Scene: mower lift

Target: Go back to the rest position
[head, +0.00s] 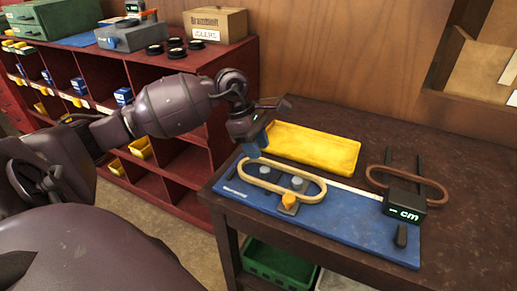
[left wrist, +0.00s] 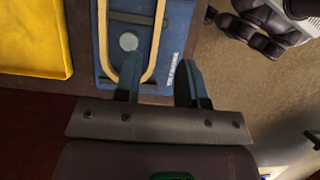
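My left gripper (head: 256,146) hangs above the left end of the blue board (head: 345,231) in the head view. My right gripper is not in view.
A yellow tray (head: 312,146) lies behind the board. Red shelving (head: 180,177) with boxes stands left. A green crate (head: 275,262) is under the table. The table's right front is bare.

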